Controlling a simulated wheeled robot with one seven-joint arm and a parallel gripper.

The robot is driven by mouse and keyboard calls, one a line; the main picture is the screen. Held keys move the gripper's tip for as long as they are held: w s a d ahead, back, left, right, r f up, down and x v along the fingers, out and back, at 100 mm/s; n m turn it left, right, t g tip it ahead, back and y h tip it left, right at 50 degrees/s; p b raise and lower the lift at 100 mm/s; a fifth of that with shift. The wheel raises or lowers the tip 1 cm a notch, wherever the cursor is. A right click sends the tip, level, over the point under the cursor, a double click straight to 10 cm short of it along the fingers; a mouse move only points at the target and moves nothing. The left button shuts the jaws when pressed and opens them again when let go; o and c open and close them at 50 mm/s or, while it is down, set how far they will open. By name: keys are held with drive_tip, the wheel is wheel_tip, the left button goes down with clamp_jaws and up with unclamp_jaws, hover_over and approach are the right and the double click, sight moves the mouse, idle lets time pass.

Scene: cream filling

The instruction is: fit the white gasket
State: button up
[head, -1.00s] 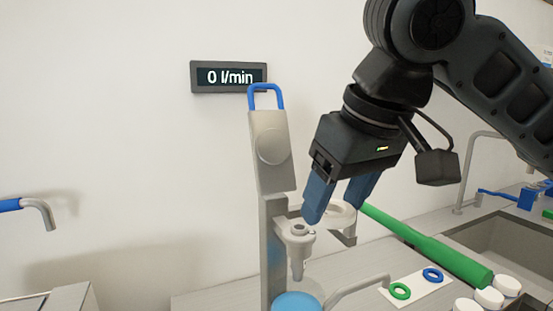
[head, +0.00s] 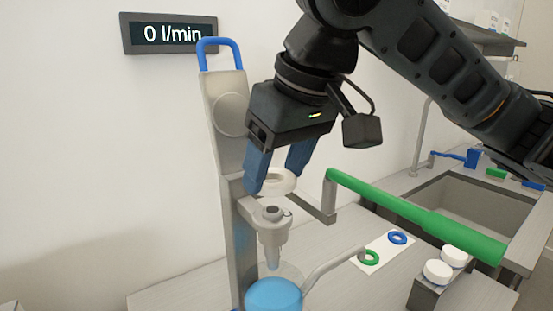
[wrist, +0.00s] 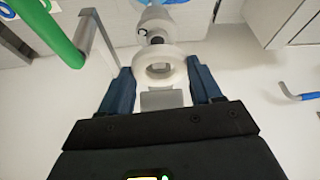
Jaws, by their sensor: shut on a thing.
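The white gasket (head: 283,186) is a thick ring held between the two blue fingers of my gripper (head: 272,180). In the wrist view, the gasket (wrist: 160,85) lies between the fingertips, with its hole visible. My gripper (wrist: 161,72) is shut on it. The pale grey nozzle seat (head: 270,222) of the filling machine is just below the gasket in the head view, and beyond it in the wrist view (wrist: 156,22). The gasket appears above the seat. The left finger partly hides it, and I cannot tell the exact gap.
The green-handled lever (head: 420,213) sticks out right of the machine. A green ring (head: 369,257) and a blue ring (head: 397,238) lie on a white card. A blue-topped vessel (head: 273,295) stands below the nozzle. White round pieces (head: 438,271) and a sink (head: 465,210) are at right.

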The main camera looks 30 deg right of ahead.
drive_tip(key=shift+f+b, duration=1)
drive_tip(key=shift+f, duration=0.25)
drive_tip(key=shift+r, duration=0.2)
drive_tip(key=shift+f+p, duration=0.35)
drive_tip(key=shift+f, duration=0.9)
idle(2.1)
drive_tip(key=o, duration=1.1)
wheel_tip(320, 180, up, 3)
drive_tip(key=p, duration=0.2)
drive_tip(key=shift+p, duration=0.3)
drive_tip(key=shift+r, duration=2)
